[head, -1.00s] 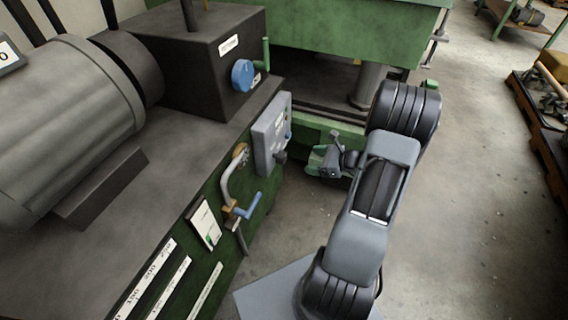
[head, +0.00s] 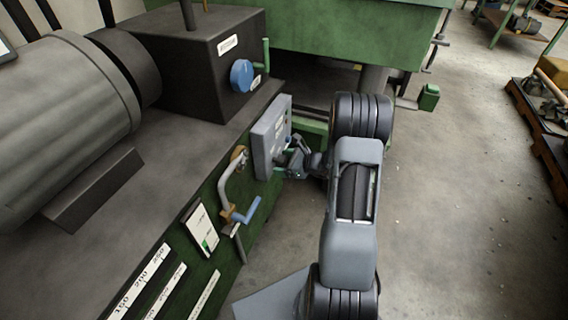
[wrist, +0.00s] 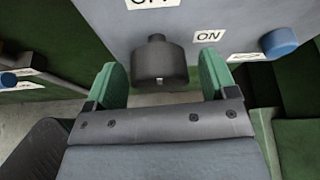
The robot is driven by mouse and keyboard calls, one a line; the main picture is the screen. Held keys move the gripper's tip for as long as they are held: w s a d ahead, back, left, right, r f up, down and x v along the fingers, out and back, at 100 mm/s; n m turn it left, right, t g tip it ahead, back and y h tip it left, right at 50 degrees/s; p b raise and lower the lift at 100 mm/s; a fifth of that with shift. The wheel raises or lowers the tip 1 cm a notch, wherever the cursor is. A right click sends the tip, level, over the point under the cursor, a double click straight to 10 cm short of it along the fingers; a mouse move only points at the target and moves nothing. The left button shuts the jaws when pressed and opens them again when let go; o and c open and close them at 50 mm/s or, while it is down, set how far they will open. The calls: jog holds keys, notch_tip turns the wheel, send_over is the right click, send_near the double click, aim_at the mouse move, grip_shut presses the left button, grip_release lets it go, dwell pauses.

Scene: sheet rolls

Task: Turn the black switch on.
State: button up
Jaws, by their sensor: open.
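The black switch (wrist: 158,62) sticks out of the front of a grey control box (wrist: 240,20), seen from close up in the wrist view. An OFF label, partly cut off, is above the switch and an ON label (wrist: 209,36) is to its upper right. My gripper (head: 288,163) is open, with its green fingers on the left and right of the switch. Gaps show between the switch and both fingers. In the head view the grey box (head: 268,138) is at the machine's front corner, and my gripper largely hides the switch.
A blue knob (wrist: 279,42) sits right of the switch on the same box. A pipe with a blue lever (head: 246,211) stands out from the green panel below. A blue dial (head: 242,75) is on the dark block above. Open floor (head: 440,210) lies to the right.

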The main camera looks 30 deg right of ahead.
jog(key=c, duration=0.9)
jog(key=shift+r+p, duration=0.1)
jog(key=shift+p, duration=0.35)
jog(key=m+g+y+p, duration=0.1)
jog(key=m+p, duration=0.1)
jog(key=p, duration=0.1)
jog(key=shift+r+p, duration=0.15)
jog(key=shift+p, duration=0.15)
jog(key=m+g+y+p, duration=0.1)
jog(key=m+y+p, duration=0.1)
jog(key=m+p, duration=0.1)
jog(key=m+y+p, duration=0.1)
jog(key=m+g, duration=0.1)
jog(key=m, duration=0.1)
jog(key=shift+f+y+p, duration=0.25)
jog(key=shift+y+p, duration=0.1)
jog(key=shift+y, duration=0.05)
jog(key=m+y, duration=0.2)
jog(key=m, duration=0.2)
jog(key=shift+m, duration=0.4)
